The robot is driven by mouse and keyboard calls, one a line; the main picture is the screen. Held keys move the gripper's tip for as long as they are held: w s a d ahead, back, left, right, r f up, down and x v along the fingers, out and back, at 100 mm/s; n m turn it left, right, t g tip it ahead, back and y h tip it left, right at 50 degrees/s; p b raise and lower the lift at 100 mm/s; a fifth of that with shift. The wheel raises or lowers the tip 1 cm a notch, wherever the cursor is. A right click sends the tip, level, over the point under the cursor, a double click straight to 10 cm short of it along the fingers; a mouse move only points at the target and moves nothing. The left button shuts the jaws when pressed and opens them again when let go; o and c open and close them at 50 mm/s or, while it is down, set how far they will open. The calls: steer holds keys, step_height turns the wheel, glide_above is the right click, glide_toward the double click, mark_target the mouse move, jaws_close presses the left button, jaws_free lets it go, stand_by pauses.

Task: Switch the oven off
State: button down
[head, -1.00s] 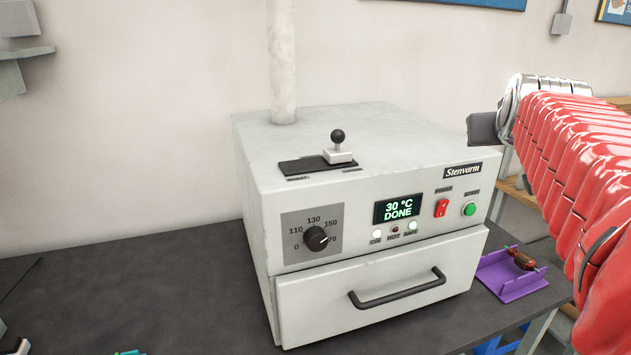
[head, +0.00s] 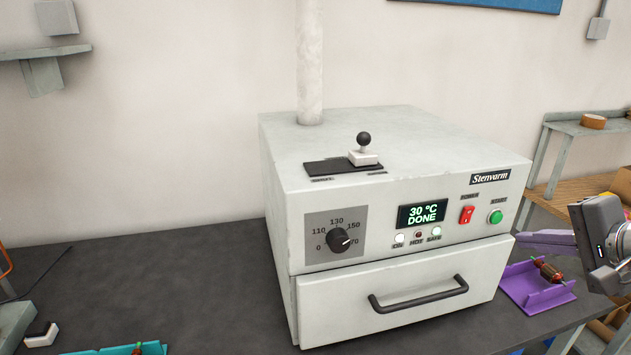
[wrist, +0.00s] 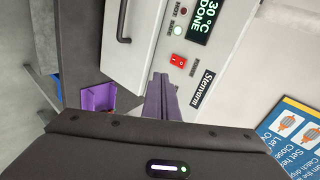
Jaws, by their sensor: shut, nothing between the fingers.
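The white oven (head: 400,295) stands on the dark bench with its drawer closed. Its display (head: 423,214) reads 30 °C DONE. The red power switch (head: 466,215) is on the front panel, left of the green start button (head: 495,217). The ON and SAFE lamps are lit, and the HOT lamp looks dark. My gripper (head: 528,241) is shut and empty, in front of the oven's right side, with its purple fingers pointing left. In the wrist view the shut fingers (wrist: 160,97) point toward the front panel, and the red switch (wrist: 178,60) is just beyond their tips.
A purple holder (head: 535,295) with a wound armature (head: 547,270) sits right of the oven, under my gripper. A lever (head: 364,150) stands on the oven top, and a dial (head: 338,238) is at the panel's left. The bench left of the oven is mostly clear.

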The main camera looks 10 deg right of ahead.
steer(key=shift+s+r+m+t, duration=0.5)
steer(key=shift+r+m+t, duration=0.1)
steer(key=shift+r+t, duration=0.3)
steer(key=shift+w+f, duration=0.1)
glide_toward(471, 211)
step_height(471, 211, down, 3)
steer(key=w, duration=0.4)
steer(key=shift+w+r, duration=0.25)
steer(key=shift+w, duration=0.5)
